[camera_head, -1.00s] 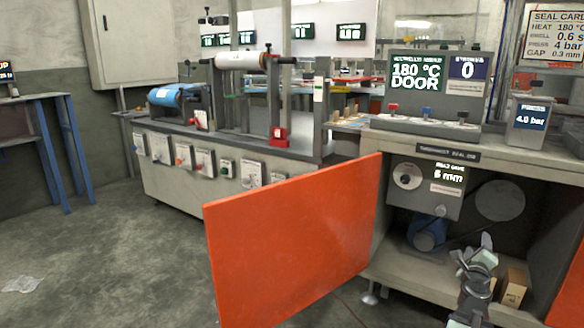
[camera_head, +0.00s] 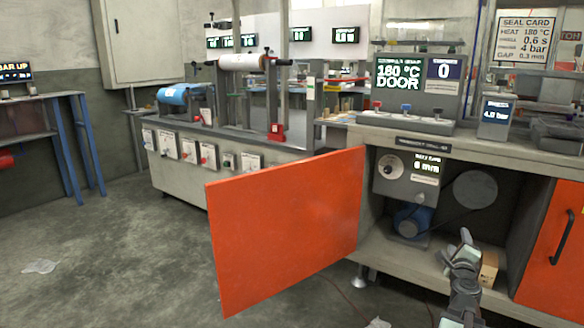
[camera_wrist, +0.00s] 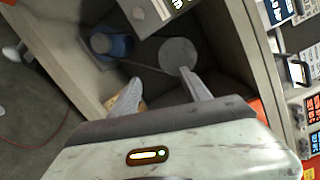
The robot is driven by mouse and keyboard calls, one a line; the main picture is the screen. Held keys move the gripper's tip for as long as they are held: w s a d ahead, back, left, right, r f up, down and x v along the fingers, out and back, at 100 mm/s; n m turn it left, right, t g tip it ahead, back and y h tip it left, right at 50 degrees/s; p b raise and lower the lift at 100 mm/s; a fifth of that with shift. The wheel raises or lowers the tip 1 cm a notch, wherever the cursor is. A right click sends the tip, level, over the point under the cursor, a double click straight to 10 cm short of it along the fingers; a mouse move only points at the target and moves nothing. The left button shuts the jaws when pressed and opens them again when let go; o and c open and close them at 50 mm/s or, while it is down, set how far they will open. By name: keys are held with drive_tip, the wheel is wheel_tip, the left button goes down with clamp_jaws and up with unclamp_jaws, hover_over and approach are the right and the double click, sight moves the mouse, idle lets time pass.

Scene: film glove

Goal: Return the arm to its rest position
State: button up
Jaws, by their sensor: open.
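My gripper (camera_head: 463,245) is in front of the open cabinet at the lower right of the head view, with my arm below it. In the wrist view my gripper (camera_wrist: 160,88) has its two fingers apart, with nothing held between them. Both fingers point toward the cabinet's dark inside. A small cardboard box (camera_head: 489,268) lies on the cabinet floor just right of my gripper and partly behind it.
The orange door (camera_head: 285,230) stands wide open at the left. Inside the cabinet are a blue motor (camera_head: 410,221), a round disc (camera_head: 475,189) and a dial unit (camera_head: 405,178). A closed orange door (camera_head: 558,240) is at the right. The floor at left is mostly clear.

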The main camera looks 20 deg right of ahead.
drive_tip(key=w+a+n+t+y+p, duration=0.25)
drive_tip(key=w+a+n+y, duration=0.55)
drive_tip(key=w+a, duration=0.55)
drive_tip(key=w+a+f+n+g+y+p, duration=0.25)
drive_tip(key=a+n, duration=0.25)
drive_tip(key=a, duration=0.6)
drive_tip(key=w+a+f+n+g+y+p, duration=0.1)
drive_tip(key=w+a+f+n+y, duration=0.3)
drive_tip(key=a, duration=0.7)
drive_tip(key=s+a+f+n+g+y+p, duration=0.1)
drive_tip(key=s+a+f+n+g+p, duration=0.2)
drive_tip(key=a, duration=0.5)
drive_tip(key=s+a+n+g+p, duration=0.1)
drive_tip(key=s+a+n+g, duration=0.3)
drive_tip(key=a, duration=0.4)
drive_tip(key=s+a+n+g+h+p, duration=0.35)
drive_tip(key=s+a+n, duration=0.3)
drive_tip(key=s, duration=0.25)
wheel_tip(320, 180, up, 37)
drive_tip(key=g+p, duration=0.1)
drive_tip(key=p, duration=3.6)
drive_tip(key=shift+s+a, duration=0.4)
drive_tip(key=shift+f, duration=0.1)
drive_tip(key=shift+c, duration=0.2)
